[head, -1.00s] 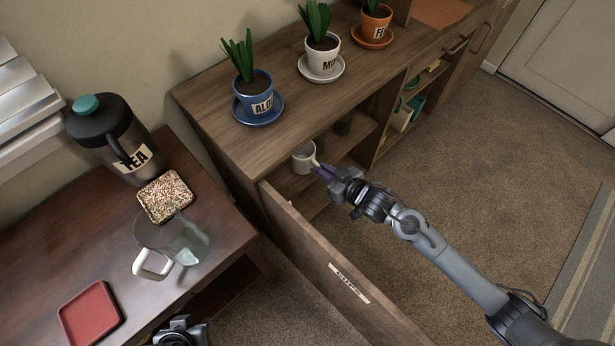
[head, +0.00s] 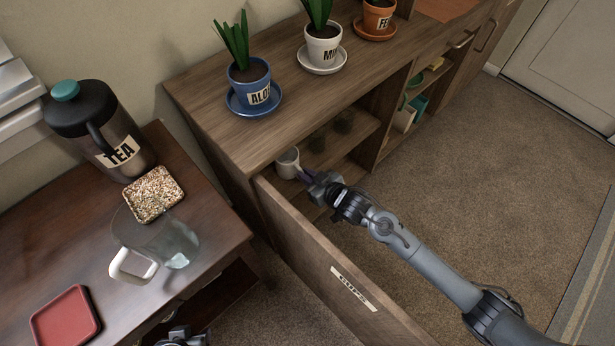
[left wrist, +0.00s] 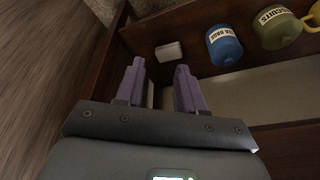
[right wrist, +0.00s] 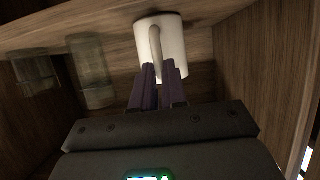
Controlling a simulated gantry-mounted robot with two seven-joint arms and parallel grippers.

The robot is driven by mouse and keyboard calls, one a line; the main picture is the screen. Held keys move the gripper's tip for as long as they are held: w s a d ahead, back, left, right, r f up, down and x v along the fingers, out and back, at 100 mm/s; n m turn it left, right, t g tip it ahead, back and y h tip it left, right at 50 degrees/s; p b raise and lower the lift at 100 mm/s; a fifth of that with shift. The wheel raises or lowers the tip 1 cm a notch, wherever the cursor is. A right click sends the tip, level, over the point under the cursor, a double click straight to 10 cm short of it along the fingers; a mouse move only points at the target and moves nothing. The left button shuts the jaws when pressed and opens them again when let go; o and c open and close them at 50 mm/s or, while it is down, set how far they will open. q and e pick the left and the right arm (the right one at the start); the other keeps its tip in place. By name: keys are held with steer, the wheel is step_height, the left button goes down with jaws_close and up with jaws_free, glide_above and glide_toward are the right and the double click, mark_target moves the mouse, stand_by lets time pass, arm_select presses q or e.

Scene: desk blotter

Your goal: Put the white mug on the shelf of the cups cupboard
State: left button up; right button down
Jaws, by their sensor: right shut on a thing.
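The white mug (head: 284,165) is inside the open cupboard, just within its near left edge. My right gripper (head: 307,178) reaches in and is shut on the mug's handle. In the right wrist view the mug (right wrist: 176,48) is beyond the purple fingers (right wrist: 158,72), which close on its handle. I cannot tell whether its base touches the shelf (head: 352,137). The cupboard door (head: 310,255), labelled CUPS, stands open. My left gripper (left wrist: 158,75) is open and empty in the left wrist view; only a bit shows at the bottom of the head view.
Two glasses (right wrist: 90,75) stand in the cupboard beside the mug. Potted plants (head: 250,85) stand on top. The side table holds a tea dispenser (head: 100,130), a glass jug (head: 165,245) and a red tray (head: 65,318). Near my left gripper are a blue jar (left wrist: 224,45) and an olive jar (left wrist: 278,28).

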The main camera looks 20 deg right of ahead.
steer(key=shift+w, duration=0.1)
steer(key=c, duration=1.6)
jaws_free()
steer(key=o, duration=0.4)
steer(key=shift+o, duration=0.2)
steer(key=p+v, duration=0.5)
steer(key=v, duration=0.7)
